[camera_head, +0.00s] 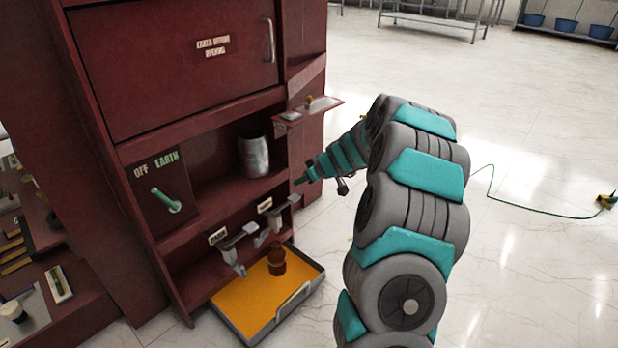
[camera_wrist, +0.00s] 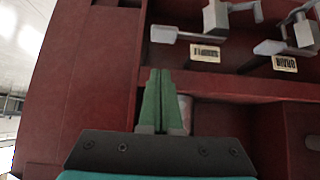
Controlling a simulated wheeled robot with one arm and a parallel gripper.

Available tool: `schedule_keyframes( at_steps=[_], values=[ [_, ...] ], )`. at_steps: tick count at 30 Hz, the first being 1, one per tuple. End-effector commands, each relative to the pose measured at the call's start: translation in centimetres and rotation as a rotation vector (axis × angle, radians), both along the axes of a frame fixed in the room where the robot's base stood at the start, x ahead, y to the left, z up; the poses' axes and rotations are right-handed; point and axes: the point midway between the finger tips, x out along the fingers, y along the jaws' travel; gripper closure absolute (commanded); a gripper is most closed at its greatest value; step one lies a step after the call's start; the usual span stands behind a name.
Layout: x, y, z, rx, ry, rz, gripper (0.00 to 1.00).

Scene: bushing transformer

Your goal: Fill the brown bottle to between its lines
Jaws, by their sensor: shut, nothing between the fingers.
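The brown bottle (camera_head: 277,262) stands upright on the orange floor of a tray under the taps; its lines and fill level are too small to make out. Two grey taps with levers, a left tap (camera_head: 232,252) and a right tap (camera_head: 268,233), stick out of the red cabinet above the tray. My gripper (camera_head: 299,182) is shut and empty, just above the end of the right tap's lever (camera_head: 292,200). In the wrist view my gripper's green fingers (camera_wrist: 156,72) are together, and a lever end (camera_wrist: 163,34) lies just beyond their tips, apart from them.
The tray (camera_head: 306,296) has a grey rim and handle. A silver canister (camera_head: 254,156) stands on the shelf above. A small ledge (camera_head: 318,107) juts from the cabinet above my gripper. A green switch handle (camera_head: 166,200) is at left.

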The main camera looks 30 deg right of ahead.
Motion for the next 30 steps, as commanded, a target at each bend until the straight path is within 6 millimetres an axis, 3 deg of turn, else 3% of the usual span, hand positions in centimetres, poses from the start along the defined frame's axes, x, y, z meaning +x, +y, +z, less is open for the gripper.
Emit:
schedule_keyframes(
  at_steps=[3, 10, 30],
  values=[
    [1.2, 0.7, -1.8, 0.002, 0.006, 0.004, 1.0],
    [1.1, 0.5, -4.5, 0.003, 0.002, 0.001, 1.0],
    [1.2, 0.2, -6.1, 0.06, 0.022, 0.0, 1.0]
  ],
)
